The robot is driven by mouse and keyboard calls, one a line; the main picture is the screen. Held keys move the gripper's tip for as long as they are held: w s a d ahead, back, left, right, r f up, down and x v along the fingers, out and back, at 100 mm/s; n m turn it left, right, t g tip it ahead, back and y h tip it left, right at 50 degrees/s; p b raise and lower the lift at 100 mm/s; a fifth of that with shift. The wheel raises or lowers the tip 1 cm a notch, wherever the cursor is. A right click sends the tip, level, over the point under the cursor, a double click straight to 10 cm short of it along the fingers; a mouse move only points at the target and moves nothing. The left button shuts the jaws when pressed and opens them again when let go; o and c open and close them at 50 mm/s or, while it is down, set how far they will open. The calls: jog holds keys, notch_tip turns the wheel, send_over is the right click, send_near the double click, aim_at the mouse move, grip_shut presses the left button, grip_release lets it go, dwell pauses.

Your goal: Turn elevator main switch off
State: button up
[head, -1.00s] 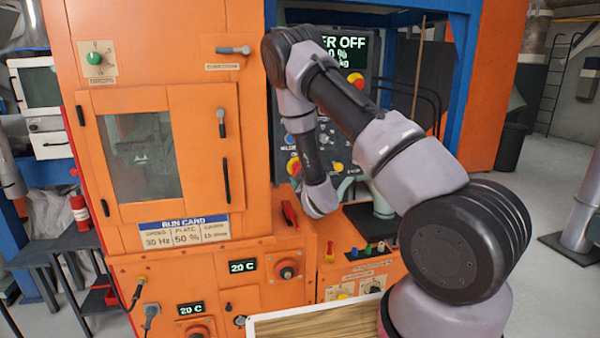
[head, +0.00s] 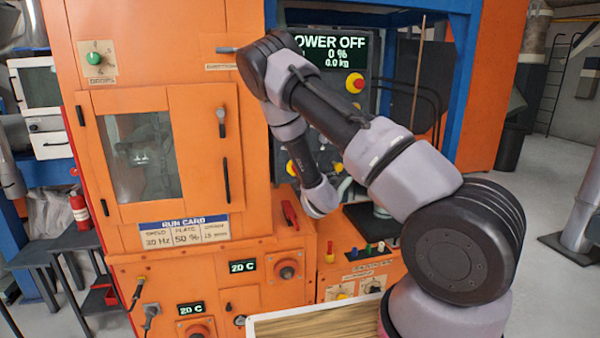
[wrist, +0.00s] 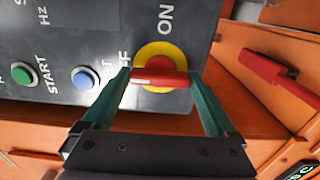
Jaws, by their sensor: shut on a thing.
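The main switch is a red handle (wrist: 158,76) on a round yellow base (wrist: 155,52), at the edge of a dark control panel (wrist: 60,30). In the wrist view, "ON" is printed above it and a partly hidden "OFF" to its left; the handle lies level, one end toward the "OFF" print. My gripper (wrist: 160,78) is shut on the handle, one greenish finger at each end. In the head view a bit of yellow (head: 291,168) shows at the panel's lower left; my arm hides the gripper. The screen (head: 340,50) reads "POWER OFF", 0 %, 0.0 kg.
A blue button (wrist: 85,78) and a green button (wrist: 21,73) sit left of the switch. A red lever (wrist: 278,75) sticks out to its right. A red stop button (head: 355,83) is below the screen. A wooden tray (head: 315,325) stands in front.

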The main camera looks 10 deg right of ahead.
jog(key=shift+f, duration=0.1)
dwell(0.3)
jog(key=o, duration=1)
jog(key=s, duration=1.1)
jog(key=shift+d, duration=0.2)
jog(key=s+d+r+m+g+h, duration=0.1)
jog(key=d+r+m+g, duration=0.2)
jog(key=r+m, duration=0.55)
jog(key=s+d+r+m+g+h, duration=0.1)
jog(key=d+r+m+g, duration=0.2)
jog(key=r+m, duration=0.55)
jog(key=s+a+r+m+g+y, duration=0.1)
jog(key=s+r, duration=0.3)
jog(key=s, duration=0.5)
jog(key=s+a+r+m+g+y, duration=0.1)
jog(key=s+r, duration=0.3)
jog(key=s, duration=0.5)
jog(key=s+a+r+m+g+y, duration=0.1)
jog(key=s+r+m+g, duration=0.1)
jog(key=s, duration=0.7)
notch_tip(320, 180, up, 2)
jog(key=shift+r+m+g, duration=0.2)
jog(key=shift+m+g, duration=0.2)
jog(key=shift+m, duration=0.4)
